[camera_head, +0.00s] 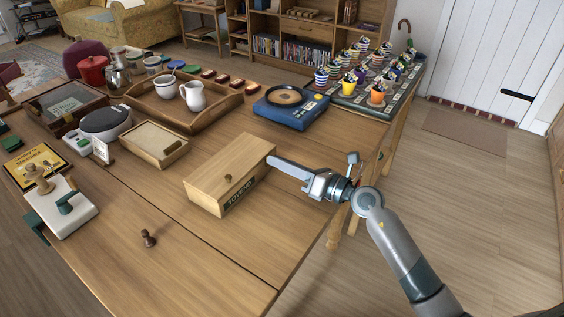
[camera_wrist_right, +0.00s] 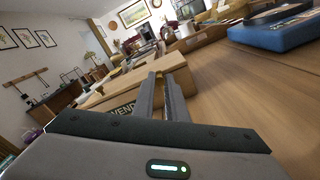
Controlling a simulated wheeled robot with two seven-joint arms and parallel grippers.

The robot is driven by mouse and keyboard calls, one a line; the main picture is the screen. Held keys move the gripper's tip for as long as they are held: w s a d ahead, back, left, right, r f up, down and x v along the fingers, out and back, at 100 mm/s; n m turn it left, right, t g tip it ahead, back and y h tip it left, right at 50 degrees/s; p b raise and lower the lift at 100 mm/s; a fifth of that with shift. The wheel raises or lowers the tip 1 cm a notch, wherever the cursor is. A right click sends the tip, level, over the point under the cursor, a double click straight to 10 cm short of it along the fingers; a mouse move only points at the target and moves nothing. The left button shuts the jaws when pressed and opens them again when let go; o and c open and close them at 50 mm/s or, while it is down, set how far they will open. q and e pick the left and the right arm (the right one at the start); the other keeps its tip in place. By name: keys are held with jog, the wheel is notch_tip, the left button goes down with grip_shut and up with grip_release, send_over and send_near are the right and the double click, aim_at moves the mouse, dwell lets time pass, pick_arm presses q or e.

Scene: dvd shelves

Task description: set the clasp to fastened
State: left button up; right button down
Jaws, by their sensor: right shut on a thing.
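A light wooden box (camera_head: 225,172) with a closed lid, a small dark knob and a dark label on its front stands near the table's right edge. My right gripper (camera_head: 272,161) reaches in from the right, its fingertips at the box's right end. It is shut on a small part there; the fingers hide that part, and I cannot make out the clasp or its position. In the right wrist view the fingers (camera_wrist_right: 168,76) point at the box (camera_wrist_right: 118,88), close together. My left gripper is not in view.
A blue record player (camera_head: 290,107) stands behind the box. A shallow wooden tray (camera_head: 152,145) lies to its left, with a larger tray (camera_head: 185,118) holding a white jug behind. A small dark peg (camera_head: 149,238) stands in front. The table's front middle is mostly clear.

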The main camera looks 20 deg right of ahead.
jog(key=shift+s+a+n, duration=0.1)
jog(key=shift+a+n, duration=0.05)
jog(key=shift+n, duration=0.55)
jog(key=c, duration=1.8)
grip_release()
jog(key=shift+o, duration=0.2)
